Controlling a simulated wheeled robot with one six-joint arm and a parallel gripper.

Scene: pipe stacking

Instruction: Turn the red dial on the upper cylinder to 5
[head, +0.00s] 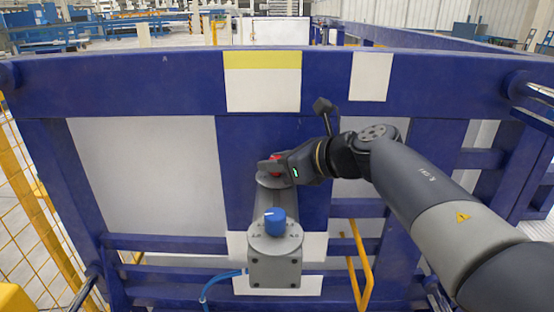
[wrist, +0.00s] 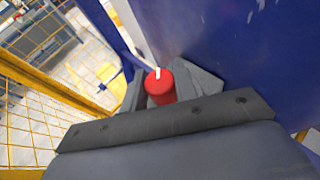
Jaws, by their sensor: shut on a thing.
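The red dial (head: 276,158) sits on top of the upper grey cylinder (head: 272,205), in front of the blue frame. My gripper (head: 272,167) reaches in from the right and is shut on the dial. In the wrist view the red dial (wrist: 160,87) stands between my two grey fingers, and a white pointer mark shows at its far upper edge. The scale around the red dial is hidden by my gripper, so the number it points to cannot be read.
A blue dial (head: 275,221) sits on a lower grey housing (head: 275,262) nearer to me. A blue hose (head: 218,277) runs from it. A blue frame (head: 165,84) stands close behind the dials. A yellow mesh fence (head: 37,220) is at the left.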

